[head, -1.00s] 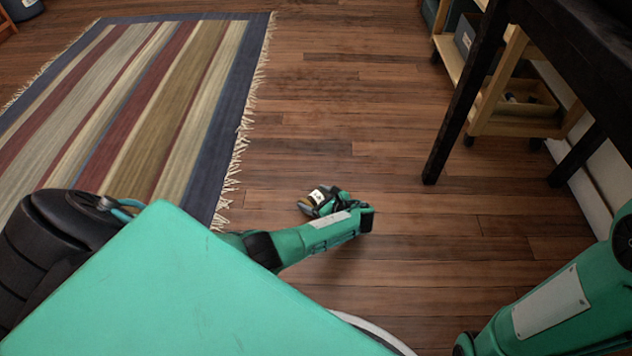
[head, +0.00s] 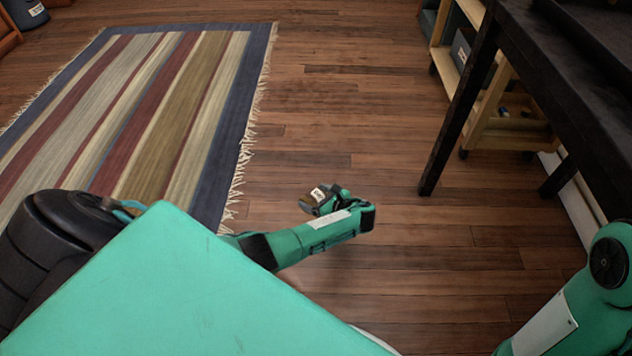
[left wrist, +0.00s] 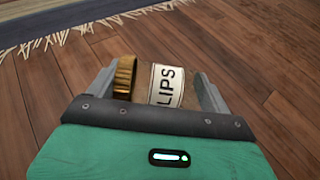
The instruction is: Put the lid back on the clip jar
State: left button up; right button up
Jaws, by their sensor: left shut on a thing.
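The clip jar (head: 312,199) is in my left gripper (head: 321,201), held above the wooden floor in the middle of the head view. In the left wrist view the jar (left wrist: 192,90) lies sideways between the two fingers, its white label showing "LIPS". A gold, ridged lid (left wrist: 124,77) sits at the jar's left end, beside the left finger. I cannot tell how firmly it is seated. The near side of the jar is hidden by the gripper body. My right arm shows at the lower right of the head view, but its gripper is out of view.
A dark table (head: 575,75) stands at the right, its front leg (head: 452,120) reaching the floor. A wooden shelf cart (head: 510,135) with small items is behind it. A striped rug (head: 150,110) lies at the left. The floor between rug and table is clear.

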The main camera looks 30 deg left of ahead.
pick_arm(q)
jog(key=shift+r+p, duration=0.45)
jog(key=shift+r, duration=0.6)
jog(key=o, duration=0.6)
jog(key=c, duration=0.8)
jog(key=shift+c, duration=0.2)
